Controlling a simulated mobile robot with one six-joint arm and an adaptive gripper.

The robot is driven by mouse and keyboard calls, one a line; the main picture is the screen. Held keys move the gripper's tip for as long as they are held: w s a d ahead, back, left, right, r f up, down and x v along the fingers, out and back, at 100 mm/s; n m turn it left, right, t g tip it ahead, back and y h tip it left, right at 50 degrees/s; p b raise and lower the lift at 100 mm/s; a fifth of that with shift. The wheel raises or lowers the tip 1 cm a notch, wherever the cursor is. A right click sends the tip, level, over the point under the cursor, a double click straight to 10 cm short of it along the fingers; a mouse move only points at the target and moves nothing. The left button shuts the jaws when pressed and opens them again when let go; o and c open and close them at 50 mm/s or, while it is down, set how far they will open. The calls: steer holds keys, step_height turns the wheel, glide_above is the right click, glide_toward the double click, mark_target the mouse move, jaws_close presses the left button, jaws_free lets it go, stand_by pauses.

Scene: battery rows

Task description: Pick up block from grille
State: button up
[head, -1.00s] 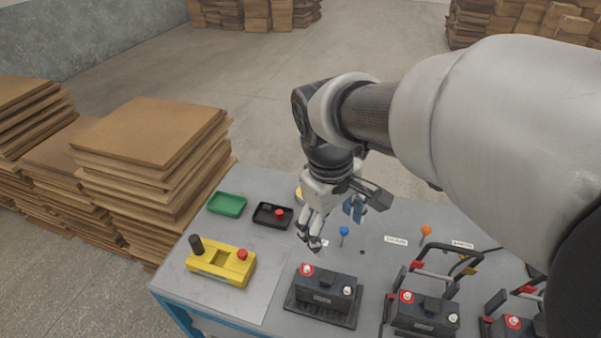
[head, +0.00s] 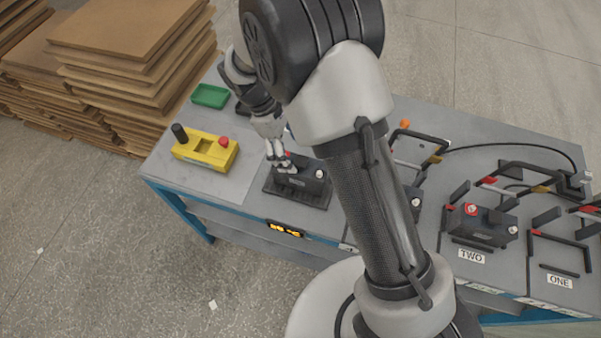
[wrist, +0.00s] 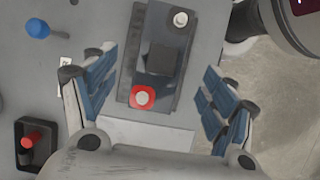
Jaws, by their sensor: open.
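The block (head: 312,185) is a dark battery-like box with a red-ringed terminal and a pale one. It sits on the black grille (head: 290,200) on the bench. In the wrist view the block (wrist: 172,35) runs lengthwise between my fingers, with its red terminal toward the palm and the grille (wrist: 134,40) showing along its sides. My gripper (head: 281,166) is over the block's left part in the head view and hides some of it. In the wrist view my gripper (wrist: 160,85) has its blue pads wide apart, with gaps on both sides of the block.
A yellow control box (head: 205,150) and a green tray (head: 210,96) stand left on the bench. More batteries (head: 482,225) and black clamp frames (head: 560,250) stand to the right. In the wrist view, a blue knob (wrist: 38,28) and a black tray (wrist: 38,140) lie left.

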mark_target(306, 171)
steer(key=b+x, duration=0.3)
steer(key=x, duration=0.7)
steer(key=shift+c, duration=0.5)
jaws_close()
stand_by(0.4)
steer(key=shift+r, duration=0.1)
